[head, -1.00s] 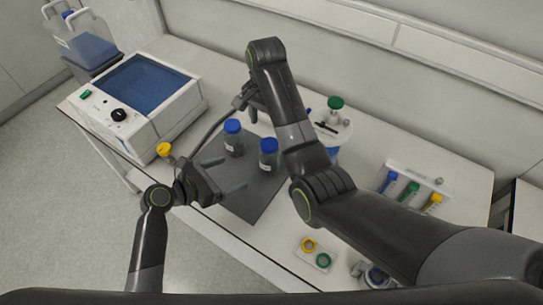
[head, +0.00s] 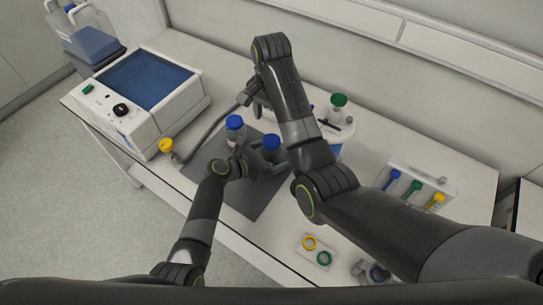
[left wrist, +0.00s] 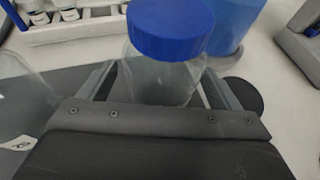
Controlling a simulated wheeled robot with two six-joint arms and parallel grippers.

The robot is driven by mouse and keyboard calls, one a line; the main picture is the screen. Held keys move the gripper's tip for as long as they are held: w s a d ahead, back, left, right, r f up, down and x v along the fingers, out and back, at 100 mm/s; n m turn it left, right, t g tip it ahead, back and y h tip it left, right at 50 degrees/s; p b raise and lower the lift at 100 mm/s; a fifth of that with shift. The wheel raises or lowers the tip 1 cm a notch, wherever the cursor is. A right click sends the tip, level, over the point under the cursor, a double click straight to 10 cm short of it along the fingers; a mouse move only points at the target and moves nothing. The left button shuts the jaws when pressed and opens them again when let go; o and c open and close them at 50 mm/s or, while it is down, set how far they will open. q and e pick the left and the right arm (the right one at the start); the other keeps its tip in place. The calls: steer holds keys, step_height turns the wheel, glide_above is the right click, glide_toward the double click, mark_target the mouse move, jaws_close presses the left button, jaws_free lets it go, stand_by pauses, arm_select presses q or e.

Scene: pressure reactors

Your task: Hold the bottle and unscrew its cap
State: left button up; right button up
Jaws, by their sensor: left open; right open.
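Two clear bottles with blue caps stand upright on a dark mat (head: 255,206). The right bottle (head: 271,150) is partly hidden by my left gripper (head: 262,165), which is low beside it and open. In the left wrist view this bottle (left wrist: 160,82) stands between the two open fingers, its blue cap (left wrist: 172,28) above them. I see a gap on the right; contact on the left is unclear. The left bottle (head: 235,130) also shows at the left edge of the left wrist view (left wrist: 22,100). My right gripper (head: 253,100) is open and empty above and behind the bottles.
A white device with a blue top (head: 140,95) stands at the left. A container with a green cap (head: 338,115) is behind my right arm. A tube rack (head: 425,175) stands at the right. A small holder with yellow and green rings (head: 316,251) lies near the front edge.

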mark_target(271, 140)
arm_select(q)
steer(key=shift+w+d, duration=0.1)
steer(key=shift+d, duration=0.1)
steer(key=shift+c, duration=0.4)
steer(key=c, duration=1.4)
jaws_close()
arm_select(e)
steer(key=m, duration=0.5)
arm_select(q)
steer(key=shift+f, duration=0.1)
arm_select(e)
steer(key=m, duration=0.6)
steer(key=shift+m, duration=0.4)
steer(key=m, duration=0.4)
steer(key=shift+m, duration=0.3)
steer(key=m, duration=0.6)
steer(key=shift+s+f, duration=0.1)
steer(key=shift+f, duration=3.85)
